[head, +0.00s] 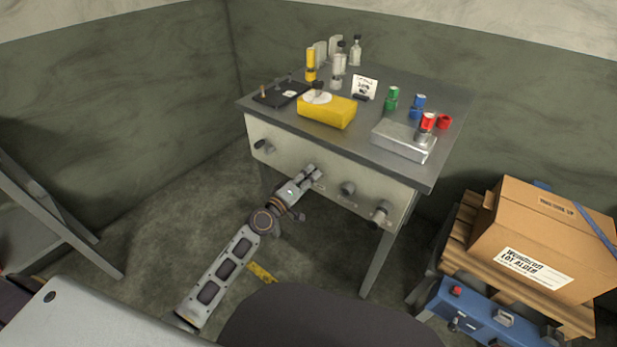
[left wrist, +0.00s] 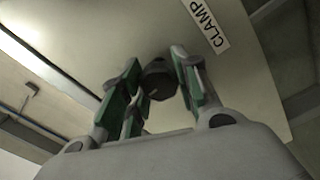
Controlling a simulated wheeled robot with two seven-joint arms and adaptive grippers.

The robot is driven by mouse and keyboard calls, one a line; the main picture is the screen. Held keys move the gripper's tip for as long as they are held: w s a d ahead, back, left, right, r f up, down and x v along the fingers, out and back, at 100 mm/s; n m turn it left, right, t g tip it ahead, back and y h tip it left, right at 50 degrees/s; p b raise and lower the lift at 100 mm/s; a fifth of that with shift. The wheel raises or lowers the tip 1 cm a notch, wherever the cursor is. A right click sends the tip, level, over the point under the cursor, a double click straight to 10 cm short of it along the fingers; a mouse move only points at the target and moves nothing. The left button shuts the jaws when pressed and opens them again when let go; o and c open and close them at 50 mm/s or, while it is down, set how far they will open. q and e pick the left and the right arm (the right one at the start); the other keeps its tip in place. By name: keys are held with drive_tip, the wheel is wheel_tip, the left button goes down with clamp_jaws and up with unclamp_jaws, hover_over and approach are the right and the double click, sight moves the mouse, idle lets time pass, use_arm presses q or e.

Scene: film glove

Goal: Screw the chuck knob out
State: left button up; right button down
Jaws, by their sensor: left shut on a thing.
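The table's pale front panel (head: 290,160) carries several knobs in a row. My left gripper (head: 313,174) is at this panel, shut on a dark round knob (left wrist: 160,82) that sits between its green-padded fingers in the left wrist view. A white label reading "CLAMP" (left wrist: 205,25) is on the panel beside this knob. In the head view my fingers hide most of the held knob. A black knob (head: 263,146) is at the panel's left end, and two grey knobs (head: 347,188) (head: 381,211) are to the right of my gripper. I cannot read which one is the chuck knob.
The table top (head: 445,160) holds a yellow block (head: 328,111), a silver box (head: 403,141), a dark plate (head: 279,95), and several bottles and coloured cylinders. A cardboard box (head: 545,232) on a pallet and a blue case (head: 490,320) stand at the right. The floor below the panel is mostly clear.

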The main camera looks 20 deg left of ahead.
use_arm(q)
drive_tip(key=o, duration=1)
drive_tip(key=shift+s, duration=0.1)
drive_tip(key=shift+s+a, duration=0.3)
drive_tip(key=shift+s, duration=0.3)
drive_tip(key=shift+v, duration=5.25)
